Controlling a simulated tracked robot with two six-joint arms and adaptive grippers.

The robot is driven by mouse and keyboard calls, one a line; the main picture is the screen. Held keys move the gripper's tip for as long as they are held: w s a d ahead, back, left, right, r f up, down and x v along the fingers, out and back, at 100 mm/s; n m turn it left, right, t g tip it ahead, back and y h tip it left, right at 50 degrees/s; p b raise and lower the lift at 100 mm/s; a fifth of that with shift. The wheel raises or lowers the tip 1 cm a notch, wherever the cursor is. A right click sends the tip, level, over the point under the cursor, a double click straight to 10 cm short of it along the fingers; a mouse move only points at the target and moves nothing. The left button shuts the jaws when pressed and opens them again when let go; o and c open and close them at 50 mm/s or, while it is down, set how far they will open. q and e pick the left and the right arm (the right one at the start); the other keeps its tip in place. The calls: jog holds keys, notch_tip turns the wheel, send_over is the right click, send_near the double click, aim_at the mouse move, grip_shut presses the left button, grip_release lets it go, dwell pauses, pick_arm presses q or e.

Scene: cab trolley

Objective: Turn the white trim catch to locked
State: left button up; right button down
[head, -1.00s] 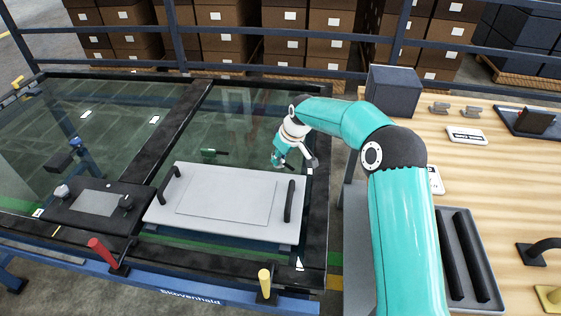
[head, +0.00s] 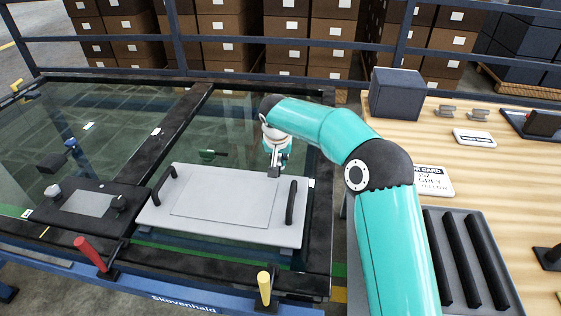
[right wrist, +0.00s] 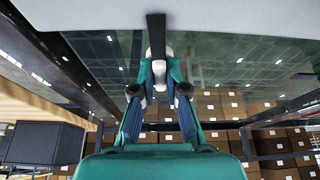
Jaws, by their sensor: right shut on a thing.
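My right gripper (head: 275,158) is at the back edge of the light grey panel (head: 172,222), towards its right end. In the right wrist view, its fingers (right wrist: 158,84) are closed around a small white piece, which I take to be the white trim catch (right wrist: 158,68). A black bar (right wrist: 156,32) runs from the white piece across the panel's edge. In the head view a dark bar (head: 274,172) shows at the fingertips and reaches onto the panel. The fingers mostly hide the catch there. My left gripper is not in view.
The panel has two upright black handles, left (head: 163,187) and right (head: 291,203). A black console (head: 80,226) with knobs lies left of it. A red lever (head: 90,252) and a yellow lever (head: 264,287) stand on the front rail. A wooden bench (head: 440,95) is at right.

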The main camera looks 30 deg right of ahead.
jog(key=shift+m, duration=0.5)
jog(key=c, duration=1.2)
grip_release()
jog(key=shift+s, duration=0.1)
jog(key=v, duration=1.1)
jog(key=shift+a+r, duration=0.2)
jog(key=shift+r, duration=0.2)
